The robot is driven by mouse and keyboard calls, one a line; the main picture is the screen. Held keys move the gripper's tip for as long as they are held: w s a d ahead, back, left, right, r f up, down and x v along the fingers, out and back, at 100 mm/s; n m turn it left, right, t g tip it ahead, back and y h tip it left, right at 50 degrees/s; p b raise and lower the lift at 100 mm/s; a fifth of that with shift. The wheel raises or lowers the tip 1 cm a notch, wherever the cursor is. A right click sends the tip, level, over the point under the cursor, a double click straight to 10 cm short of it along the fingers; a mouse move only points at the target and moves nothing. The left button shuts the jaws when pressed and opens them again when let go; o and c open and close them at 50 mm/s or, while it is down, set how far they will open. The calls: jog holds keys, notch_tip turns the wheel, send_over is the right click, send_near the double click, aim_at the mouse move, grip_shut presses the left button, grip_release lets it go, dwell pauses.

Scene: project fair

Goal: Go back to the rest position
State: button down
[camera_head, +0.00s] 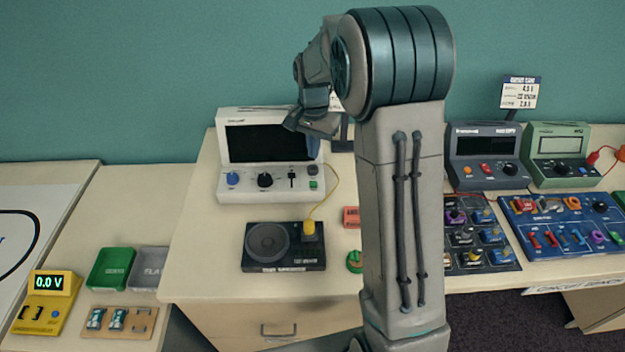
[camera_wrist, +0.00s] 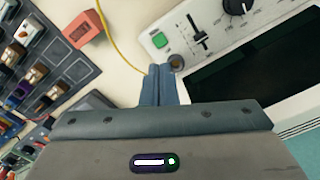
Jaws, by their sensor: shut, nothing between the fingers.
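My gripper (camera_wrist: 166,72) is shut and empty in the wrist view. Its fingertips are close to a dark round knob (camera_wrist: 177,63) on the white instrument (camera_wrist: 198,12); I cannot tell whether they touch it. In the head view my arm is raised and bent, with my gripper (camera_head: 314,146) in front of the right part of the white instrument (camera_head: 225,192). That instrument has a dark blank screen, a blue knob, a black knob, a slider and a green button.
A black speaker board (camera_head: 285,267) with a yellow plug stands in front of the instrument. A red block (camera_head: 351,217) and green piece (camera_head: 354,262) lie beside my arm. Component boards (camera_head: 565,240) and meters (camera_head: 487,178) fill the right. A yellow meter (camera_head: 45,312) stands left.

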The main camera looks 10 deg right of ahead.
dwell(0.4)
jog(key=s+r+n+t, duration=0.1)
jog(key=s+r+n, duration=0.1)
jog(key=s+r, duration=0.4)
jog(key=s+r+n+t, duration=0.1)
jog(key=s+r+n, duration=0.15)
jog(key=s, duration=0.55)
jog(key=s+r+n+t, duration=0.1)
jog(key=s+n, duration=0.2)
jog(key=s, duration=1)
jog(key=shift+n+t, duration=0.35)
jog(key=shift+t, duration=0.05)
